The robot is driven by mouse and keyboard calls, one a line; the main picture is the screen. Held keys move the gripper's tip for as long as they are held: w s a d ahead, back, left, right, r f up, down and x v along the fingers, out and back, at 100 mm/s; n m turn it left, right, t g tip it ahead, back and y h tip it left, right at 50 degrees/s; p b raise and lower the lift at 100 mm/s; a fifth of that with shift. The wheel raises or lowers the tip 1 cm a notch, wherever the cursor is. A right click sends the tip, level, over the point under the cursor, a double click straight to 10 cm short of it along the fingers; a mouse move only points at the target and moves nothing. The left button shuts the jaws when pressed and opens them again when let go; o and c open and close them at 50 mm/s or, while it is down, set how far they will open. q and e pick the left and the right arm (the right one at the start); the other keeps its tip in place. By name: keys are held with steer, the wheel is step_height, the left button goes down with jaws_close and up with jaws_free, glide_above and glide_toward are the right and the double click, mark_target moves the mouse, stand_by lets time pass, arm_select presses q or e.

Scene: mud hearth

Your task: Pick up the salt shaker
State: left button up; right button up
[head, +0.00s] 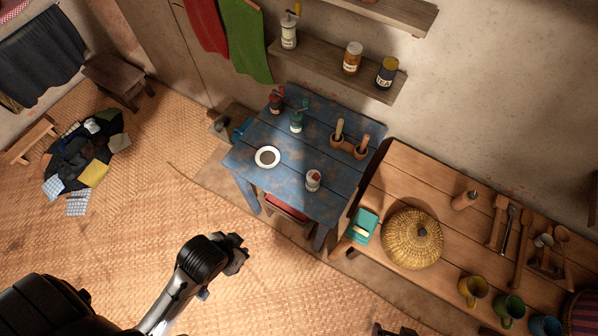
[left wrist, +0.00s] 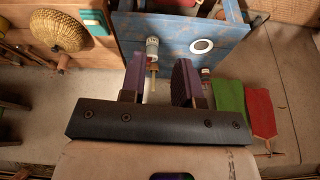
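A dark piece at the head view's bottom edge may be my right gripper (head: 395,330).
The blue table also holds a white plate (head: 267,157), a green-topped container (head: 297,121), a dark red one (head: 276,101) and a wooden holder (head: 349,148). A wooden bench (head: 395,165) with a woven basket (head: 412,238) and mugs stands right. A shelf (head: 330,67) hangs behind.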

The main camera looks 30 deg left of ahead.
arm_select(q)
steer(key=o, duration=1.1)
steer(key=shift+a, duration=0.15)
